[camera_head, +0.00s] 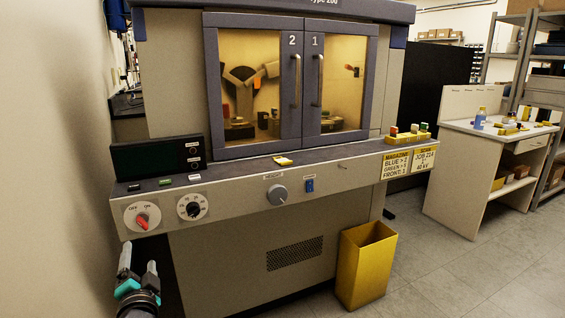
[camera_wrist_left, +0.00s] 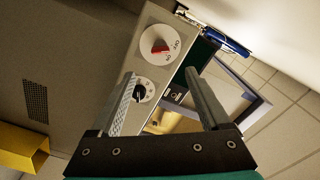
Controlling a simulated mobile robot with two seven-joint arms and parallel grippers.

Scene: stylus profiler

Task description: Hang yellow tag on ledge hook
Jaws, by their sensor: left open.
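A small yellow piece with a pale top, which looks like the yellow tag (camera_head: 283,160), lies flat on the machine's ledge (camera_head: 235,169) below the doors. A small thin hook (camera_head: 343,166) shows on the ledge's front face, right of the tag; its exact shape is too small to tell. My left gripper (camera_head: 138,262) is at the lower left of the head view, below and in front of the ledge's left end, far from the tag. In the left wrist view the gripper (camera_wrist_left: 162,78) is open and empty, its fingers pointing toward the dials. My right gripper is not in view.
The ledge front carries a red knob (camera_head: 142,219), a black dial (camera_head: 192,207), a grey knob (camera_head: 277,195) and a blue switch (camera_head: 310,184). A yellow bin (camera_head: 364,265) stands on the floor at right. A yellow block holder (camera_head: 407,136) sits on the ledge's right end.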

